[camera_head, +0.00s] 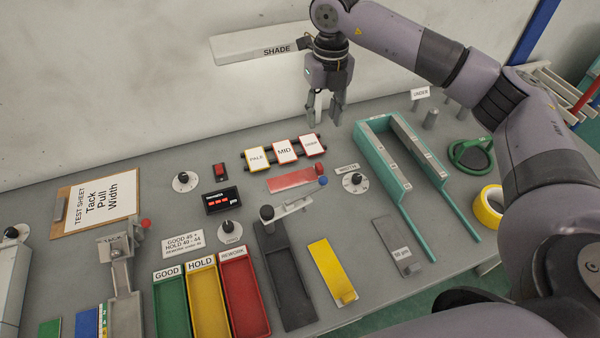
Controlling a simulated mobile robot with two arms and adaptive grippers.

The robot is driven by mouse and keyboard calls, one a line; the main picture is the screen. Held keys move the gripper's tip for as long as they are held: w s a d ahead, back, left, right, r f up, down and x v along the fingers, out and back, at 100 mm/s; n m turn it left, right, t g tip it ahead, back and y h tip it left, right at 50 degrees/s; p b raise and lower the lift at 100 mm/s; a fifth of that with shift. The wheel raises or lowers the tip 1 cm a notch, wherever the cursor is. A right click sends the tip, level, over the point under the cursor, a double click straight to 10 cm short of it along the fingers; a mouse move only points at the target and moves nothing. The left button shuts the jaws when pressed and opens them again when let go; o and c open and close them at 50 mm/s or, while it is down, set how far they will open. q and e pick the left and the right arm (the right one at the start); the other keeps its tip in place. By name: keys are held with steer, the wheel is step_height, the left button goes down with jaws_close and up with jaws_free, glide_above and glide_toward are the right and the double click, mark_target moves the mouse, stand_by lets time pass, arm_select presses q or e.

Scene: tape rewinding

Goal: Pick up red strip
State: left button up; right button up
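A red strip (291,181) lies flat on the grey bench, near the middle of the head view. A darker red raised end (318,170) shows at its right side. My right gripper (325,115) hangs above the back of the bench with its fingers pointing down. It is beyond the strip and a little to its right. Its fingers are apart and nothing shows between them. My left gripper is not in view.
Labelled cards (285,151) stand behind the strip. A blue-knobbed lever (322,182) and a dial (355,184) are close by. A teal frame (372,150) is at right. Green, yellow and red trays (266,327) and a yellow strip (325,262) are in front.

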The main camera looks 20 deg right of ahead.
steer(key=p, duration=0.4)
glide_above(320, 166)
steer(key=f, duration=1.1)
steer(key=shift+s+d+f, duration=0.15)
steer(key=shift+s+f, duration=0.1)
steer(key=shift+f, duration=0.1)
steer(key=f, duration=0.1)
steer(key=f+p, duration=0.1)
steer(key=f, duration=0.1)
steer(key=f+p, duration=0.1)
steer(key=shift+w+a+f, duration=0.15)
steer(key=shift+a+f, duration=0.1)
steer(key=shift+f, duration=0.45)
steer(key=shift+c, duration=0.4)
jaws_close()
